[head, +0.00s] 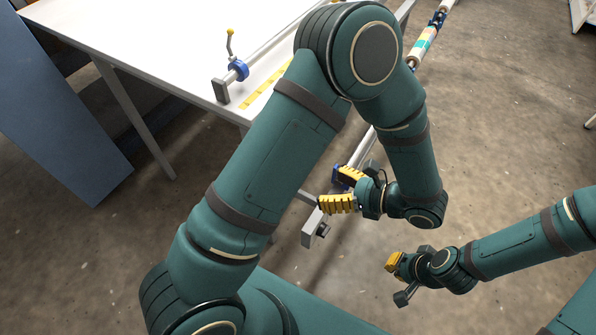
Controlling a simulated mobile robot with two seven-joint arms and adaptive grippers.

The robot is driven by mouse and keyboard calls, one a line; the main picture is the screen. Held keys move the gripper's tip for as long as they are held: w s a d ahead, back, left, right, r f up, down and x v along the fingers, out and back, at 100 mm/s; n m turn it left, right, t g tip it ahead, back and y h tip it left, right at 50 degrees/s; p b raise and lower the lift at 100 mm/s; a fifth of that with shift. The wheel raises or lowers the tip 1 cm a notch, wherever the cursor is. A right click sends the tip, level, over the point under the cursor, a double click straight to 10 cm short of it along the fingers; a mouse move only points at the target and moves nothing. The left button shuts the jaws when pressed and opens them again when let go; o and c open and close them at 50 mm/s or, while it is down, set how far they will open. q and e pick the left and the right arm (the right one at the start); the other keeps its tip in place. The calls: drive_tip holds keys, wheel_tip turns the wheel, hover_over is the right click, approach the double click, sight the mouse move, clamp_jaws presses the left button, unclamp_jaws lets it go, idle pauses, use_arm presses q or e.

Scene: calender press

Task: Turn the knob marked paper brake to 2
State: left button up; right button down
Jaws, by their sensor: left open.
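No knob with a readable "paper brake" mark or number shows.
A white table (150,40) fills the upper left. On it are a blue clamp (238,69) with a yellow-tipped lever and a yellow scale strip (262,88). A striped roller (422,47) lies at the upper right. A blue panel (60,110) stands left. Open concrete floor lies right.

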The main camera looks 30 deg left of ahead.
use_arm(q)
drive_tip(key=b+x, duration=0.2)
drive_tip(key=x, duration=1.2)
drive_tip(key=shift+s, duration=0.15)
drive_tip(key=c, duration=1.2)
